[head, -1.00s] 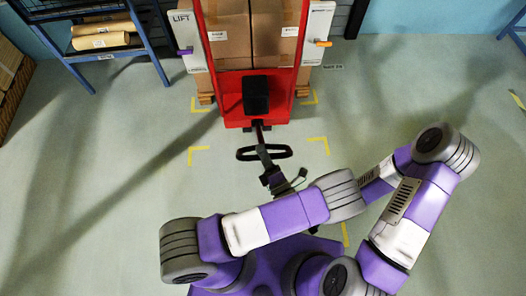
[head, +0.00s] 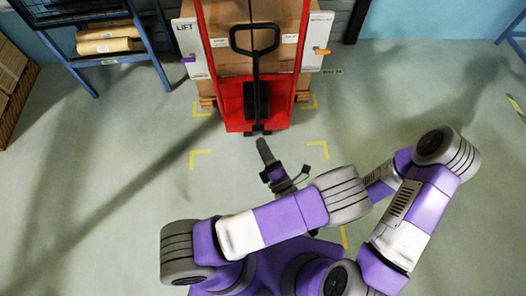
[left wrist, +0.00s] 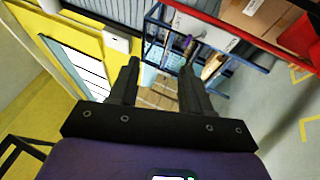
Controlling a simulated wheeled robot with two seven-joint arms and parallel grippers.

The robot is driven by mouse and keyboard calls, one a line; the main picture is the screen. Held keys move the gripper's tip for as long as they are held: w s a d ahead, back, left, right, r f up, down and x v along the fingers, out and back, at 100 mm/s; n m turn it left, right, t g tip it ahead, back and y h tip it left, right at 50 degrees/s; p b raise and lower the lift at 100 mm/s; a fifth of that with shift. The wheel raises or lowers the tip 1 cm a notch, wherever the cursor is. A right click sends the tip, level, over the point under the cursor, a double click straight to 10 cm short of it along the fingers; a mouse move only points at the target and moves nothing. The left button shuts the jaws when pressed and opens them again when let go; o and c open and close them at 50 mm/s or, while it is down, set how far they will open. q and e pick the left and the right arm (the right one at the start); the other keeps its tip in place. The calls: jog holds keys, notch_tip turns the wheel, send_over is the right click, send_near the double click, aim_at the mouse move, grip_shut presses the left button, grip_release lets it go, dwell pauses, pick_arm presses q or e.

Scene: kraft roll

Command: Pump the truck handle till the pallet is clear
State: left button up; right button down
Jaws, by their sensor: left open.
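The red pallet truck (head: 236,124) stands at top centre in the head view. Its black handle (head: 255,65) stands upright, its loop in front of the boxes. The pallet (head: 207,102) shows only in part under the boxes; I cannot tell whether it touches the floor. My left gripper (head: 264,152) is below the truck in the picture, apart from the handle. In the left wrist view the two fingers (left wrist: 160,88) are spread with nothing held between them. My right gripper cannot be made out.
Cardboard boxes (head: 276,22) load the truck between white boards, the left one marked LIFT (head: 193,45), with purple and orange pointers. A blue shelf (head: 105,59) with rolls stands at upper left. Yellow corner marks (head: 200,154) lie on the floor. Open floor spreads on both sides.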

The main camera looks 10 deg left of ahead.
pick_arm(q)
jog(key=shift+r, duration=1.15)
